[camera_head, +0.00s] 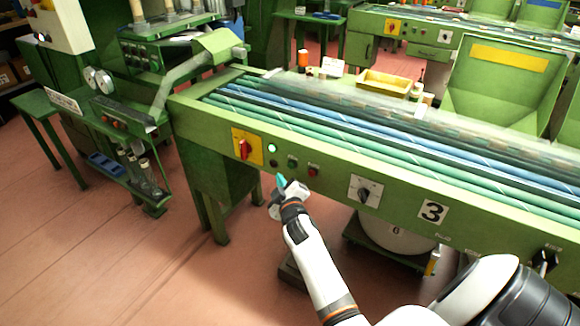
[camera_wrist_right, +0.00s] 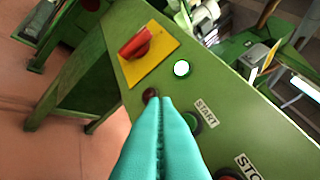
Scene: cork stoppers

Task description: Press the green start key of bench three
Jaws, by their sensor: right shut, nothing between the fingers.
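In the right wrist view the start key (camera_wrist_right: 193,121) is beside the START label (camera_wrist_right: 206,113), partly hidden by a finger. My right gripper (camera_head: 281,181) is shut and empty, its teal fingers below and left of the key. In the right wrist view its fingertips (camera_wrist_right: 160,101) lie between a dark red button (camera_wrist_right: 151,94) and the start key. I cannot tell whether they touch the panel.
A lit green-white lamp (camera_head: 271,147) and a red rotary switch on a yellow plate (camera_head: 245,147) are left of the keys. A black knob (camera_head: 364,194) is to the right. Another green machine (camera_head: 115,110) stands at left. The floor (camera_head: 120,250) before the bench is clear.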

